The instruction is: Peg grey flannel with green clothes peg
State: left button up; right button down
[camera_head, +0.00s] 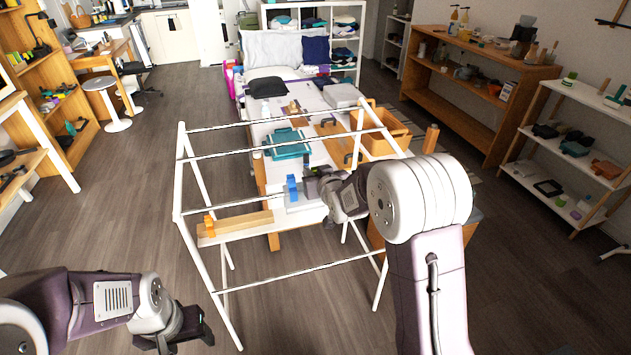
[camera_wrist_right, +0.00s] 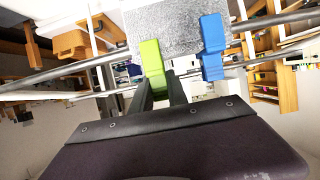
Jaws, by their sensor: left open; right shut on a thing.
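The grey flannel (camera_wrist_right: 178,28) hangs over a rail of the white drying rack (camera_head: 205,285). A blue peg (camera_wrist_right: 212,45) sits on the rail at the flannel's right edge in the right wrist view; it also shows in the head view (camera_head: 292,188). My right gripper (camera_wrist_right: 160,88) is shut on the green clothes peg (camera_wrist_right: 151,62), which overlaps the flannel's left edge at the rail. I cannot tell whether the peg clips the cloth. In the head view the green peg is hidden. My left gripper (camera_head: 198,325) is open and empty, low at the left.
An orange peg (camera_head: 209,225) sits at the left of the rack. Behind the rack are a teal basket (camera_head: 287,146), a wooden crate (camera_head: 385,142) and a bed. A shelf unit (camera_head: 560,160) stands right. The floor left of the rack is clear.

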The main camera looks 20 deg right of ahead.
jog(key=shift+f, duration=0.15)
jog(key=shift+f+b, duration=0.35)
jog(key=shift+b, duration=0.1)
jog(key=shift+f, duration=0.2)
jog(key=c, duration=1.2)
grip_release()
